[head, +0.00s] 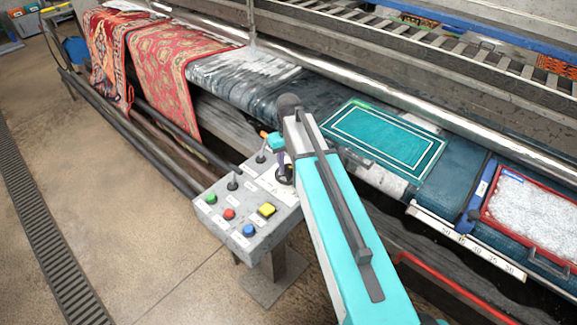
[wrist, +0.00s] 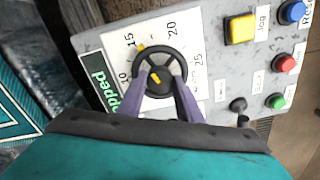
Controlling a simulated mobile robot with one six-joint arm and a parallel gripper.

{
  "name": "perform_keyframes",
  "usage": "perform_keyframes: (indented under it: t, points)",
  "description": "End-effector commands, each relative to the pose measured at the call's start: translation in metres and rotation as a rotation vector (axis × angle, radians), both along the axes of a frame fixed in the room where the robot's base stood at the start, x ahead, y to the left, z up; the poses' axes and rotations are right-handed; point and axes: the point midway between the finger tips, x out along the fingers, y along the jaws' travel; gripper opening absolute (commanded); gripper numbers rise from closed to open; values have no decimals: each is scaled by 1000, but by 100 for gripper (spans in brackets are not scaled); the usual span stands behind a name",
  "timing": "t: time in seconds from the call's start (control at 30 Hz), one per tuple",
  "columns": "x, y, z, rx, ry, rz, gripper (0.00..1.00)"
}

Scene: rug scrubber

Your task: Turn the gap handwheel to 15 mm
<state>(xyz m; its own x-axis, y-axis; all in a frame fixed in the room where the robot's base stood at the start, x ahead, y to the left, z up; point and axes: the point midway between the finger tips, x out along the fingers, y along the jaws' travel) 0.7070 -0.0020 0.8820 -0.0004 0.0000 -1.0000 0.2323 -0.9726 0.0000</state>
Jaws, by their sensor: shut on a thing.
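The gap handwheel (wrist: 160,52) is a small black spoked wheel on the grey control box, over a white dial plate (wrist: 187,47) reading 10, 15, 20 and 25. A yellow mark at its upper-left rim lies close to the 15, and another yellow mark is on its hub. My gripper (wrist: 162,88) has its two purple fingers at the wheel, shut on it; the fingers hide part of its lower edge. In the head view the handwheel (head: 285,177) is mostly hidden by my arm, with my gripper (head: 281,158) reaching down to it.
The control box (head: 212,225) carries green, red and blue buttons, a yellow square button (head: 267,209) and black levers (head: 233,184) close to the wheel. A green display (wrist: 100,80) ends in "pped". Behind is the scrubber bed with a teal rug (head: 385,140) and red rugs (head: 170,75).

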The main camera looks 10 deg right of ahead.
Motion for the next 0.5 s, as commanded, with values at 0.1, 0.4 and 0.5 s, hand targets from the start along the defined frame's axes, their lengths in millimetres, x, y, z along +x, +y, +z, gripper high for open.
perform_keyframes:
  t: [0.1, 0.4, 0.5]
  points:
    - [1, 0, 0, 0, -2, 61, 10]
    - [1, 0, 1, 1, -2, 130, 10]
    - [1, 0, 1, 1, -2, 133, 10]
